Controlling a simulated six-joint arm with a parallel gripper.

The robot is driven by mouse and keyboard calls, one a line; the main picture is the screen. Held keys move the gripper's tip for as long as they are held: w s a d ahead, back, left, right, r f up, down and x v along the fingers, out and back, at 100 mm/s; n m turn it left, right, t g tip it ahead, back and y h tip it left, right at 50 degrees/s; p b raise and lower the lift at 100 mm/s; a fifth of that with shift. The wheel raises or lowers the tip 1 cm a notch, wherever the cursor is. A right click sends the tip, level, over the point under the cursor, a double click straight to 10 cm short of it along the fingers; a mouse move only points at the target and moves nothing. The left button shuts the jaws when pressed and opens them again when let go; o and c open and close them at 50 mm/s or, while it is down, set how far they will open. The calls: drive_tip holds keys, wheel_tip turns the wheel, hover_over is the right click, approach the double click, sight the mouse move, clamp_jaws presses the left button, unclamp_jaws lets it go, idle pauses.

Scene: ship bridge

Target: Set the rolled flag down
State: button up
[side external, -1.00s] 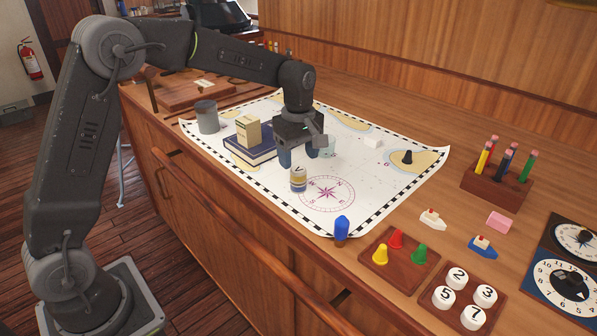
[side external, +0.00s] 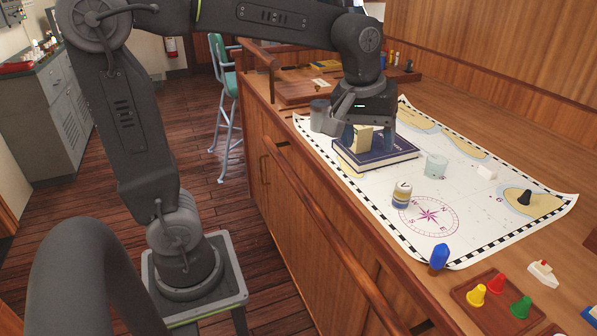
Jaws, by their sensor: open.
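A short upright roll (side external: 401,195) with white, yellow and dark blue bands and a spiral-like mark on its top stands on the chart (side external: 468,222), beside the compass rose. I take it to be the rolled flag. Nothing holds it. My gripper (side external: 361,143) is open, behind and to the left of the roll, pointing down over the dark blue book (side external: 385,155). A tan box (side external: 362,138) on the book shows between or just behind its fingers. I cannot tell whether they touch it.
A white block (side external: 487,173), a black cone-like piece (side external: 524,197) and a blue piece (side external: 438,257) stand farther right. A tray of coloured pegs (side external: 472,308) sits in front.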

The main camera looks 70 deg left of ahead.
drive_tip(key=s+d+f+m+t, duration=0.1)
drive_tip(key=s+f+m+t, duration=0.1)
drive_tip(key=s+m, duration=0.6)
drive_tip(key=s+f, duration=0.1)
drive_tip(key=s, duration=0.5)
drive_tip(key=shift+f+t, duration=0.25)
drive_tip(key=shift+t, duration=0.15)
